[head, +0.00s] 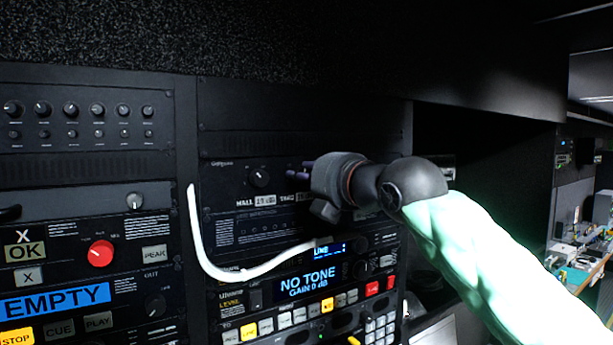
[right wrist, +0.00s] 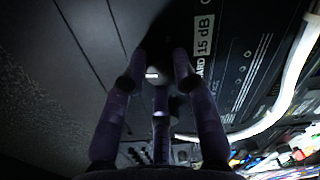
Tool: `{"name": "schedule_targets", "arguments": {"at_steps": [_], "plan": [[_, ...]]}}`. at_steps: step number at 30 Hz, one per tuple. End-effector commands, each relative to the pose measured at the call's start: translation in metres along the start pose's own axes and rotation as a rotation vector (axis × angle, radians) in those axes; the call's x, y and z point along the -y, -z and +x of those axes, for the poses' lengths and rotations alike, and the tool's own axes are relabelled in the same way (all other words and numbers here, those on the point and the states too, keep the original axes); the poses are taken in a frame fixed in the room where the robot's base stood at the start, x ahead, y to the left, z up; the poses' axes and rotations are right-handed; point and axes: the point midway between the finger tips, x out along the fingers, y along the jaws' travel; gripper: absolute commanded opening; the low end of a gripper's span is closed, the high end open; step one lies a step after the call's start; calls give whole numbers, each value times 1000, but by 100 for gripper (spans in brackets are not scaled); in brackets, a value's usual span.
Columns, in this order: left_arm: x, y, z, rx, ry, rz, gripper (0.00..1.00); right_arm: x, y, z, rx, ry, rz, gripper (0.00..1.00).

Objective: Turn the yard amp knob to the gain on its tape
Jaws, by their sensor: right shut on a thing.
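My right gripper (head: 298,176) reaches in from the right to the amp panel, and its fingers cover the yard amp knob in the head view. In the right wrist view, the fingers (right wrist: 160,78) are shut around the dark yard knob (right wrist: 152,75), which has a small white mark on its face. The yard tape (right wrist: 204,45) beside it reads 15 dB; in the head view this tape (head: 290,199) is partly hidden by the gripper. A display (head: 308,283) below reads NO TONE, GAIN 0 dB. My left gripper is not in view.
The hall knob (head: 259,178) sits just left of my fingers, above its tape (head: 255,201) reading about 19 dB. A white cable (head: 215,270) loops below across the rack. A red knob (head: 101,253) and lit buttons fill the left rack. A cluttered bench (head: 590,260) is far right.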

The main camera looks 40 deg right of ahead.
Motion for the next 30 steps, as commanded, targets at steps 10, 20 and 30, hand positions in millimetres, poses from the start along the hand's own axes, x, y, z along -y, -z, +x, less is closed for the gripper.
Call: {"name": "schedule_targets", "arguments": {"at_steps": [10, 20, 30], "plan": [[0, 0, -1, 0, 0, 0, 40, 0, 1, 1, 2, 2, -137, 0], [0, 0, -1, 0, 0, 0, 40, 0, 0, 0, 4, 1, -162, 0], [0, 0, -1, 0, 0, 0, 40, 0, 0, 0, 5, -1, -160, 52]]}}
